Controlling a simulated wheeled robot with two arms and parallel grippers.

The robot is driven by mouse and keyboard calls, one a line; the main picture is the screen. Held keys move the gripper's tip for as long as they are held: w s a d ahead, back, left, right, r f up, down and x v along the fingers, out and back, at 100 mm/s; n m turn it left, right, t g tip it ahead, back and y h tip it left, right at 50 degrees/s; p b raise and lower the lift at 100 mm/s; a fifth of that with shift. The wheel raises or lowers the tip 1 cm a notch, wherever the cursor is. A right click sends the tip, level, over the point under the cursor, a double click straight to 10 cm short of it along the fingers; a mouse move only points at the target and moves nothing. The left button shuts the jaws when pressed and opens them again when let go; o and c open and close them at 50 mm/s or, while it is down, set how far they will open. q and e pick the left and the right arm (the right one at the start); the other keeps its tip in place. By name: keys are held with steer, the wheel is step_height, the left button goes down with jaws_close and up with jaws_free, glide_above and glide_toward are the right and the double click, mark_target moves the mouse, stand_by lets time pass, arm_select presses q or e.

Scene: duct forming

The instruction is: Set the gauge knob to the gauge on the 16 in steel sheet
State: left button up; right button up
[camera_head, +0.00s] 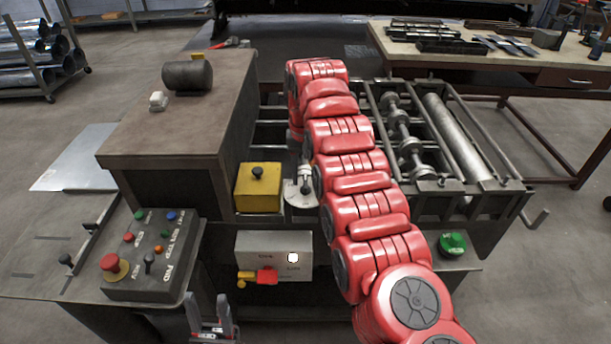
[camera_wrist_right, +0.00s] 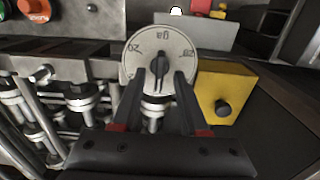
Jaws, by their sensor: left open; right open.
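The gauge knob is a pale round dial (camera_wrist_right: 146,44) with a dark pointer handle (camera_wrist_right: 160,66) at its middle, seen from above in the right wrist view. Numbers stand around its rim, appearing turned over and hard to read. My right gripper (camera_wrist_right: 160,80) is open, its two dark fingers on either side of the handle. In the head view the dial (camera_head: 299,193) is partly hidden by my red right arm. My left gripper (camera_head: 213,325) is open and empty at the bottom left. A flat grey sheet (camera_head: 80,157) lies at the far left; no gauge marking is legible on it.
A yellow box (camera_head: 258,188) with a black knob stands beside the dial. A control panel (camera_head: 150,262) with several buttons is at left. A grey box (camera_head: 262,247) with a red-and-yellow switch is below. Rollers (camera_head: 455,135) lie right of my arm.

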mark_target(305, 181)
step_height(305, 181, up, 17)
steer(key=p, duration=1.5)
steer(key=shift+f, duration=0.2)
